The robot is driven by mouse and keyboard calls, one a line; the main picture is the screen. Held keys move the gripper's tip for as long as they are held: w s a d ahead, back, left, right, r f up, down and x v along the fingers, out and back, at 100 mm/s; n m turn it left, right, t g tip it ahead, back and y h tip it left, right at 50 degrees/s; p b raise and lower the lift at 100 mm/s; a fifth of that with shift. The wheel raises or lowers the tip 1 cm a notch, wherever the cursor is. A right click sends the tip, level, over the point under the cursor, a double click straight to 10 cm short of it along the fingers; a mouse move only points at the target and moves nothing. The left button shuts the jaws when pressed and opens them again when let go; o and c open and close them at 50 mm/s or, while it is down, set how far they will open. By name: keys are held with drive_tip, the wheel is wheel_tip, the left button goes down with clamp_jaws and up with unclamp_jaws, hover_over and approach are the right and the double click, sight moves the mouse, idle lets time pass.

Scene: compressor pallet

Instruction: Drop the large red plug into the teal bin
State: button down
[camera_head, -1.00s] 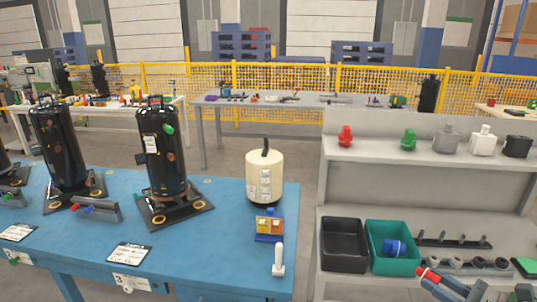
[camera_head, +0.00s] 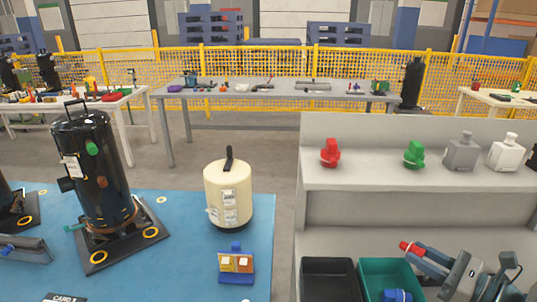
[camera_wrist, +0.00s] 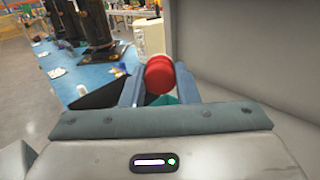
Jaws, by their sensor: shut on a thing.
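My gripper (camera_head: 415,251) is shut on a red plug (camera_head: 407,247), whose red end sticks out at the fingertips. In the wrist view the red plug (camera_wrist: 160,75) sits between the two fingers (camera_wrist: 158,82). The teal bin (camera_head: 372,280) stands on the lower shelf at the bottom of the head view, and the plug shows above its back right part. A blue plug (camera_head: 397,295) lies in the bin. In the wrist view a small patch of teal (camera_wrist: 162,100) shows below the plug, mostly hidden by the gripper.
A black bin (camera_head: 329,268) stands left of the teal bin. The upper shelf holds another red item (camera_head: 330,153), a green item (camera_head: 414,155), and grey and white bottle-like items. The blue table (camera_head: 175,260) at left carries black compressors (camera_head: 92,175) and a cream tank (camera_head: 228,195).

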drive_tip(key=shift+w+f, duration=0.1)
drive_tip(key=shift+w, duration=0.35)
wheel_tip(320, 180, down, 6)
drive_tip(key=b, duration=0.6)
drive_tip(key=shift+s, duration=0.1)
drive_tip(key=c, duration=1)
unclamp_jaws()
drive_tip(key=shift+c, duration=0.2)
drive_tip(key=v, duration=1.4)
drive_tip(key=shift+a, duration=0.1)
